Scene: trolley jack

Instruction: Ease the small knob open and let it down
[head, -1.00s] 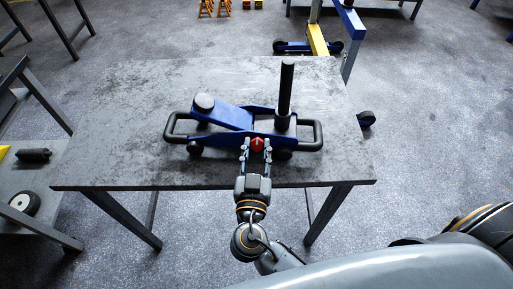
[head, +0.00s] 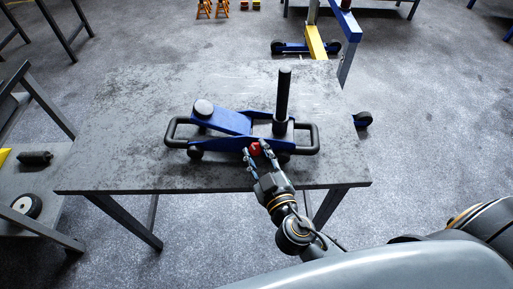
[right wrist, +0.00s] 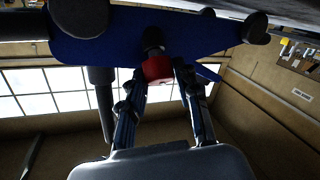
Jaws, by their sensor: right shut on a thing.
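The small red knob (head: 255,149) is on the jack's near side, below the post. My right gripper (head: 256,151) is shut on the knob, fingers on either side of it, and its wrist is turned to the right. In the right wrist view the red knob (right wrist: 158,69) sits between the fingertips on a dark stem. My left gripper is not in view.
The table (head: 110,120) is bare around the jack. At the left a lower shelf holds a black cylinder (head: 36,158) and a wheel (head: 27,206). A blue and yellow crane (head: 317,42) stands on the floor behind the table.

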